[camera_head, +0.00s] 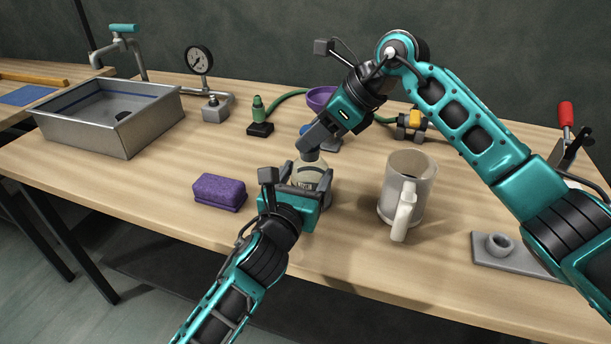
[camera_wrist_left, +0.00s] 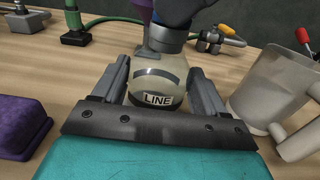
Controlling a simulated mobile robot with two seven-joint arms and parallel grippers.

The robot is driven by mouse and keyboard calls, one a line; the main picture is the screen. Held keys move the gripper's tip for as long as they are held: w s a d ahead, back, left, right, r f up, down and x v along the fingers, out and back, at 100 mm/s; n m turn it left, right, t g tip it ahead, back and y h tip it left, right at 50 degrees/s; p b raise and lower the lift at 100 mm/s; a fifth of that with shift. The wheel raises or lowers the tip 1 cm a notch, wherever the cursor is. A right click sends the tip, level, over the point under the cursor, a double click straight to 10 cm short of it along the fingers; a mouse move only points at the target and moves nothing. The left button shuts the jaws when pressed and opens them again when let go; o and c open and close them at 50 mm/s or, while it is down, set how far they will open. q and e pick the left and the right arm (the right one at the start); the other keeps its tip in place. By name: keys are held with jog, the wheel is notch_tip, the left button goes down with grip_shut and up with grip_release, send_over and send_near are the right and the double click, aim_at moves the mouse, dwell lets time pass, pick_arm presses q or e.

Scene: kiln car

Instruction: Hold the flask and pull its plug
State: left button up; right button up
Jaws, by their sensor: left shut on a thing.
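The flask (camera_head: 311,170) is a pale, rounded vessel standing on the wooden bench, with a dark band. In the left wrist view the flask (camera_wrist_left: 158,78) shows a label reading LINE and a grey-blue neck (camera_wrist_left: 165,40). My left gripper (camera_head: 305,180) is shut on the flask, one finger at each side of its body. My right gripper (camera_head: 308,143) comes down at a slant onto the flask's top, its fingertips at the neck. The plug is hidden by these fingers, and I cannot tell whether they are closed on it.
A beige mug (camera_head: 414,180) stands close right of the flask. A purple block (camera_head: 219,192) lies left. Behind are a green-topped fitting (camera_head: 259,113) with a hose and a purple bowl (camera_head: 320,97). A metal sink (camera_head: 108,122) is far left, a grey plate (camera_head: 488,258) front right.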

jog(key=c, duration=0.7)
jog(key=shift+o, duration=0.2)
jog(key=shift+r, duration=0.45)
jog(key=shift+r, duration=1.05)
jog(key=shift+r, duration=3.15)
notch_tip(320, 180, up, 9)
